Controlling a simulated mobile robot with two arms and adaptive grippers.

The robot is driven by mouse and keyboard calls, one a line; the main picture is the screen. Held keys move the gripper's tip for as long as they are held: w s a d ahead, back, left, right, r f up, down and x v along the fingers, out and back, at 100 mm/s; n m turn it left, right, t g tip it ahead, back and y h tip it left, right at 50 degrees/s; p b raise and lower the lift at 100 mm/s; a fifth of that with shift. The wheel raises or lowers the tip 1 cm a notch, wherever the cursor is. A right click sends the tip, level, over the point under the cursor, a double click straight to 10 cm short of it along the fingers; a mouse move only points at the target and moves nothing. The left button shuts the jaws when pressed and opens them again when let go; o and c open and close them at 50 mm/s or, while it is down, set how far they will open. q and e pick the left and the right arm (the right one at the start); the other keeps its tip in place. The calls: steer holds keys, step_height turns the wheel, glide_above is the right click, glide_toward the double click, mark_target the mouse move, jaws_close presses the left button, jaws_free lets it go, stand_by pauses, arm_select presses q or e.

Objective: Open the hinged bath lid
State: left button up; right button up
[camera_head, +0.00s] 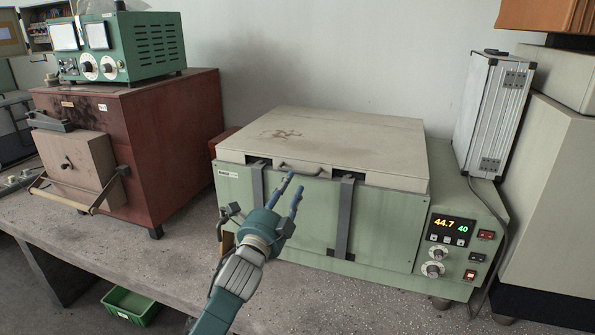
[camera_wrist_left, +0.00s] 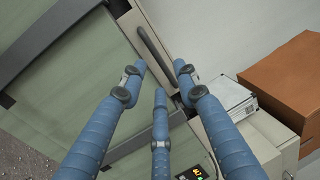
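The cream bath lid (camera_head: 335,142) lies shut on the green water bath (camera_head: 385,228). Its dark bar handle (camera_head: 302,169) is on the lid's front edge. The handle (camera_wrist_left: 153,52) also shows in the left wrist view, just beyond the fingertips. My left gripper (camera_head: 293,184) is in front of the bath, just below the handle. Its blue fingers (camera_wrist_left: 160,80) are spread, with nothing between them, and I see no clear contact with the handle. My right gripper is not in view.
Two grey straps (camera_head: 346,215) run down the bath's front. The control panel (camera_head: 452,245) is at its right. A silver case (camera_head: 493,115) stands close behind the right end. A red-brown furnace (camera_head: 165,135) stands left. Wall is behind the lid.

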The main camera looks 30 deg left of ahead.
mark_target(298, 173)
arm_select(q)
steer(key=p+x, duration=0.1)
steer(key=x, duration=0.6)
steer(key=shift+f, duration=0.1)
jaws_close()
